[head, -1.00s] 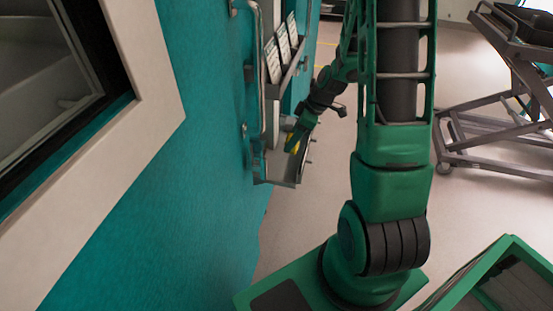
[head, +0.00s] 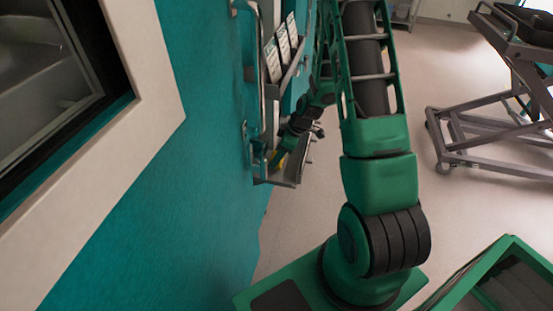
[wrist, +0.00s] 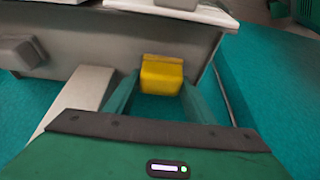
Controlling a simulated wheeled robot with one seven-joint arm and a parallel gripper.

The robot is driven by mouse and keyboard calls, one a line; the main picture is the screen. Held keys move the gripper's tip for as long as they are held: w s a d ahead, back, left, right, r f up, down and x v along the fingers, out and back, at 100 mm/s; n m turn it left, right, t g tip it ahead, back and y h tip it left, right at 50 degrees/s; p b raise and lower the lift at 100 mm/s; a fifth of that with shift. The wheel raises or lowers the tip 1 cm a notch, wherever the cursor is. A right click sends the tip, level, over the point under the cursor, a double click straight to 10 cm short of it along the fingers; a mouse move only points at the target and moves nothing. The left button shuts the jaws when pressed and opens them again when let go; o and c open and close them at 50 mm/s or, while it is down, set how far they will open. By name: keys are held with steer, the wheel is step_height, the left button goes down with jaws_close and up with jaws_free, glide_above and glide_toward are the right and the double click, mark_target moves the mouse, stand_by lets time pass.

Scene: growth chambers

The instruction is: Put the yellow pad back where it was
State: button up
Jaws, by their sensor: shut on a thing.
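The yellow pad (wrist: 161,76) sits between the two fingers of my gripper (wrist: 158,92) in the wrist view, and the gripper is shut on it. Just beyond it is the grey metal wall of a tray or holder (wrist: 115,45); I cannot tell whether the pad touches it. In the head view my gripper (head: 281,157) is low at the small metal tray (head: 282,180) on the teal wall. The pad is mostly hidden there by the gripper and arm.
A rack with white cards (head: 279,52) hangs on the teal wall (head: 200,150) above the tray. A white-framed window (head: 140,70) is at the left. A grey cart (head: 490,130) stands at the right, with clear floor (head: 470,205) before it.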

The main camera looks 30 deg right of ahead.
steer(key=shift+f, duration=0.6)
steer(key=shift+w+a+f, duration=0.15)
steer(key=shift+f, duration=0.1)
steer(key=o, duration=1)
steer(key=shift+r, duration=0.15)
steer(key=s+d+r+m+g+h, duration=0.1)
steer(key=s+d+r+m, duration=0.15)
steer(key=s+r, duration=0.75)
steer(key=s+d+r+m+g+h, duration=0.15)
steer(key=s+r+m, duration=0.35)
steer(key=r, duration=0.8)
steer(key=s+r+m, duration=0.2)
steer(key=s, duration=0.4)
steer(key=s+r+m, duration=0.3)
steer(key=s, duration=0.3)
steer(key=s+a+r+m, duration=0.1)
steer(key=s+r+m, duration=0.1)
steer(key=s, duration=0.3)
steer(key=shift+s+r+m+g+h, duration=0.25)
steer(key=shift+s+m+g+h, duration=0.1)
steer(key=shift+s+m, duration=0.1)
